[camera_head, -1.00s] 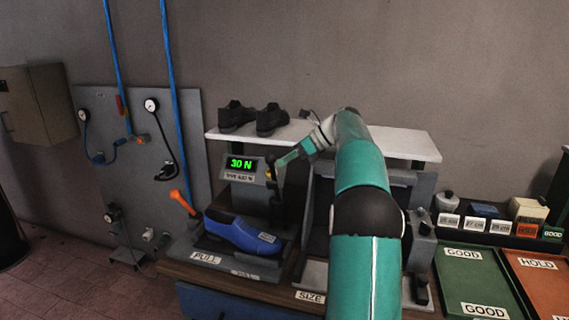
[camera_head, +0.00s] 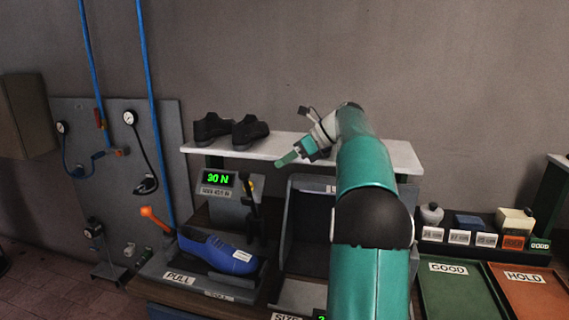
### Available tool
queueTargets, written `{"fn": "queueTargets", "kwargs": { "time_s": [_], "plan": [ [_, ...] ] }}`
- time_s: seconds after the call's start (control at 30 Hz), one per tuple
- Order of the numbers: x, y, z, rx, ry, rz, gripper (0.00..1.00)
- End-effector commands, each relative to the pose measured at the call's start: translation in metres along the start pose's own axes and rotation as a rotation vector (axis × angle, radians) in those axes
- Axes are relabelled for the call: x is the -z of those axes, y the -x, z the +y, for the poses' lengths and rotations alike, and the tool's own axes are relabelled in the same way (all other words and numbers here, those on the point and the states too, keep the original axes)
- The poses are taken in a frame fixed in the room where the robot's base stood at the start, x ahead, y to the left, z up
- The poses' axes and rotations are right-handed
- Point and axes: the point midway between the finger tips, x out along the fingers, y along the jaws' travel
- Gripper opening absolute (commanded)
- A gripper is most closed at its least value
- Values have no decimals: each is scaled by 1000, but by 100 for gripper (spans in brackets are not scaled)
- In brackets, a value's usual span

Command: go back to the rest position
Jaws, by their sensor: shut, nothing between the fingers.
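My gripper (camera_head: 287,159) is shut and empty. It hangs in the air in front of the white shelf, pointing left and down, above and to the right of the green display. My green arm rises through the right middle of the view and hides part of the bench behind it. The blue shoe (camera_head: 213,252) sits in the press station at the lower left, apart from my gripper.
The white shelf (camera_head: 390,157) bears dark shoes (camera_head: 250,132). An orange-handled lever (camera_head: 156,219) stands left of the blue shoe. A green GOOD tray (camera_head: 452,303) and an orange HOLD tray (camera_head: 528,304) lie at right. A gauge panel (camera_head: 75,180) stands at left.

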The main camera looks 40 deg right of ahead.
Motion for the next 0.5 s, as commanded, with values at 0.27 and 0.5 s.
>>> {"fn": "queueTargets", "kwargs": {
  "time_s": [0.27,0.5],
  "plan": [
    [1,0,4,-3,-3,1,0],
    [0,0,4,-2,-3,1,0]
  ]
}}
